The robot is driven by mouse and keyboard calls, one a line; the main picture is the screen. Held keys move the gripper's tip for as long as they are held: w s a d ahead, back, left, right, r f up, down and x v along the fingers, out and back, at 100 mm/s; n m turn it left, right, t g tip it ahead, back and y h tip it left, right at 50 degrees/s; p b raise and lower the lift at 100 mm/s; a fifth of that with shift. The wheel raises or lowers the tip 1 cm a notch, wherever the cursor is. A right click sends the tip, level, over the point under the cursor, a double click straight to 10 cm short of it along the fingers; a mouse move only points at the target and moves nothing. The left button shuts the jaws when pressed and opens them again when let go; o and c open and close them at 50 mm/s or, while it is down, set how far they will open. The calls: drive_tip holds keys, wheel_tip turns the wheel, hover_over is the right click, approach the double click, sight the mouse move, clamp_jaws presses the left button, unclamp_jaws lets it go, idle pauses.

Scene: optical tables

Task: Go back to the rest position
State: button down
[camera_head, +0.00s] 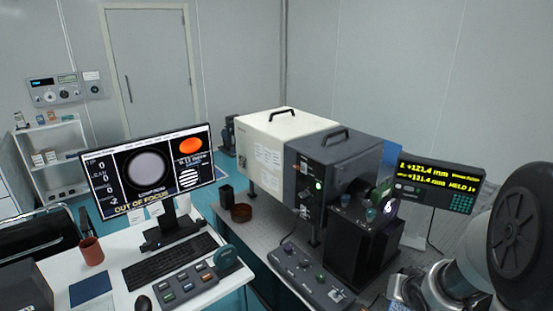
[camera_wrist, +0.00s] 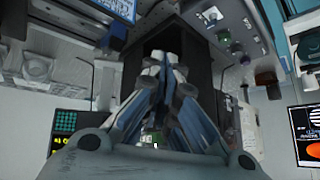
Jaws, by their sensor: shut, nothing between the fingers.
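My gripper (camera_wrist: 163,66) shows in the wrist view with its fingers together and nothing between them. It is in front of a black box-shaped housing (camera_wrist: 188,38); I cannot tell whether they touch. In the head view, my arm enters at the lower right, and the gripper's fingertips are not clearly seen there. The black housing (camera_head: 362,240) stands at the front of the instrument, left of my arm. No marker of a rest position is visible.
A white and dark grey instrument (camera_head: 268,150) stands on the optical table (camera_head: 250,232). A readout display (camera_head: 436,184) stands close to my arm. A control box (camera_head: 308,275) is in front. A desk at left holds a monitor (camera_head: 150,170) reading "OUT OF FOCUS" and a keyboard (camera_head: 170,262).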

drive_tip(key=s+a+r+h, duration=0.15)
drive_tip(key=s+r, duration=0.25)
drive_tip(key=r, duration=0.4)
drive_tip(key=s+a+r+n+g+y, duration=0.1)
drive_tip(key=s+a+r+n, duration=0.1)
drive_tip(key=s+a+r, duration=0.2)
drive_tip(key=s+a+r+n+g+y, duration=0.1)
drive_tip(key=s+a+r, duration=0.3)
drive_tip(key=s+a, duration=0.6)
drive_tip(key=s+n+y, duration=0.1)
drive_tip(key=s, duration=0.6)
drive_tip(key=shift+a+r+g, duration=0.2)
drive_tip(key=shift+a+g, duration=0.15)
drive_tip(key=shift+g, duration=0.05)
drive_tip(key=shift+s, duration=0.1)
